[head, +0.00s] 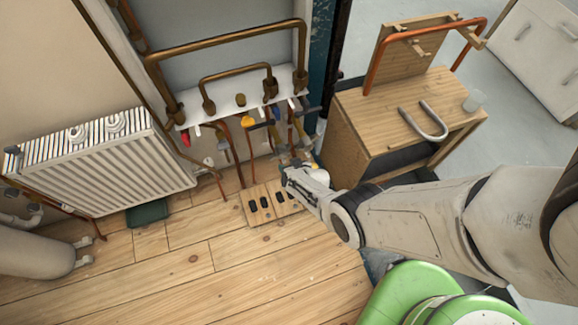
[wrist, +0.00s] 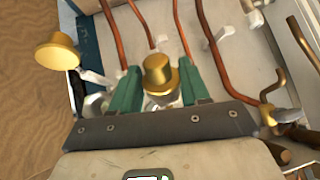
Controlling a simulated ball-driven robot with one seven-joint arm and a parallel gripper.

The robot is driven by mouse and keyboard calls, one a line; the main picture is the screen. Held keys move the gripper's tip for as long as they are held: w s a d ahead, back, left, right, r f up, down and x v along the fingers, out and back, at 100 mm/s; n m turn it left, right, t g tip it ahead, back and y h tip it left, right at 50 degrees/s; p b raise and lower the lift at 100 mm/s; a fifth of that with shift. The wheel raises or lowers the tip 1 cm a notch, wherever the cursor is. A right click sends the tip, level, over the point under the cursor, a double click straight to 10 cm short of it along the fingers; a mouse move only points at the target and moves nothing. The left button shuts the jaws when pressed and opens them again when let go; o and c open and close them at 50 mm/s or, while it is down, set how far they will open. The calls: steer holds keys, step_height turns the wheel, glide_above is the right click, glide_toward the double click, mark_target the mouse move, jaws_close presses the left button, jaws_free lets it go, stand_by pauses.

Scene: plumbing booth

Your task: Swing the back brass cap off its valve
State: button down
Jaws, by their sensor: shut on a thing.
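A brass cap (wrist: 160,75) stands between the green fingers of my gripper (wrist: 162,85) in the wrist view. My gripper is shut on it, with a pale valve body showing just below. A second brass cap (wrist: 57,52) with a wide round top is at the left of the wrist view, apart from the fingers. I cannot tell for sure which of the two is the back cap. In the head view my gripper (head: 287,163) is low by the pipes under the white manifold, and its fingertips are hard to make out. A yellow cap (head: 248,121) shows there on the pipes.
Copper pipes (wrist: 211,40) run close around my gripper. A wooden board with dark slots (head: 265,204) lies on the floor just in front. A wooden cabinet (head: 350,135) stands close on the right, and a white radiator (head: 110,165) on the left. The middle floor is clear.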

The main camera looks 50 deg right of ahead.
steer(key=shift+f, duration=0.1)
steer(key=c, duration=0.9)
jaws_free()
steer(key=shift+s+a+r+p, duration=0.1)
steer(key=shift+s+r+p, duration=0.1)
steer(key=shift+r+p, duration=0.2)
steer(key=shift+p+v, duration=4.65)
steer(key=shift+v, duration=0.35)
steer(key=shift+s+f, duration=0.1)
steer(key=shift+f, duration=0.05)
steer(key=shift+a, duration=0.1)
